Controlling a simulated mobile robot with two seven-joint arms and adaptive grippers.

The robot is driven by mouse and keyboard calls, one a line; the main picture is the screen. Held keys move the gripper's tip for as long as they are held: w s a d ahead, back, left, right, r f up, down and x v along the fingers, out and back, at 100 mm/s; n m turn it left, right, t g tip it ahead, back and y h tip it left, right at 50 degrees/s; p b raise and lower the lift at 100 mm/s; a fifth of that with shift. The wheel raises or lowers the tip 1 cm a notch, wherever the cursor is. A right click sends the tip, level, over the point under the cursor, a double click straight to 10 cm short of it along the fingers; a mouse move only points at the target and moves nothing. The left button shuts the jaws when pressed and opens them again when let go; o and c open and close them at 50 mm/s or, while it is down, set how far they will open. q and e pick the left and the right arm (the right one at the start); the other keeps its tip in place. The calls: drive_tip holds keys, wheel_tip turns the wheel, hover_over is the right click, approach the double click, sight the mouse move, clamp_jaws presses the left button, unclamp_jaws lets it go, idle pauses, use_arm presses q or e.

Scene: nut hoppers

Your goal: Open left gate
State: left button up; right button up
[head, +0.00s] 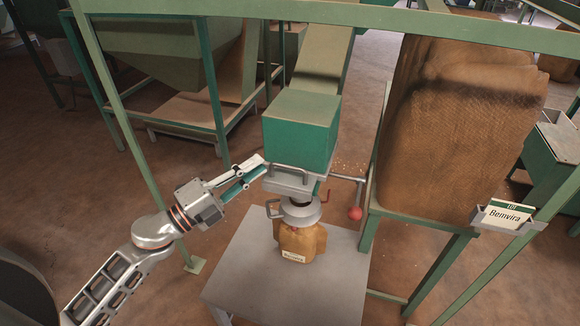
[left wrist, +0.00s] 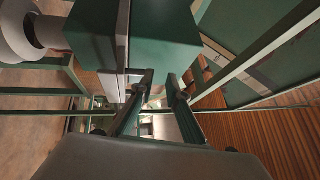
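A green hopper box (head: 300,135) hangs over a grey gate (head: 291,186) with a grey bar handle (head: 287,169) on its near side. My left gripper (head: 263,165) is beside the box's lower left side, close to the left end of the handle. In the left wrist view, the two fingers (left wrist: 160,82) stand apart with a gap between them, and nothing is clearly gripped. The green box (left wrist: 140,35) is just past them. Whether a fingertip touches the gate or handle is hard to tell. My right gripper is in neither view.
A brown sack (head: 300,241) with a label sits under the spout collar (head: 300,212) on a grey table (head: 255,275). A red ball knob (head: 355,213) on a rod is to the right. A large brown sack (head: 455,130) and green frame posts (head: 130,130) flank the spot.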

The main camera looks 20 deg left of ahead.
sight(290, 167)
use_arm(q)
drive_tip(key=w+d+m+g, duration=0.1)
drive_tip(key=d, duration=0.1)
drive_tip(key=w+d+m+g+h+p, duration=0.1)
drive_tip(key=d, duration=0.1)
drive_tip(key=w+d+m+g+h, duration=0.1)
drive_tip(key=d, duration=0.1)
drive_tip(key=shift+d+f+m+g+p, duration=0.3)
drive_tip(key=shift+d+f+p, duration=0.05)
drive_tip(key=shift+f, duration=0.05)
drive_tip(key=shift+w+d, duration=0.4)
drive_tip(key=shift+d, duration=0.1)
clamp_jaws()
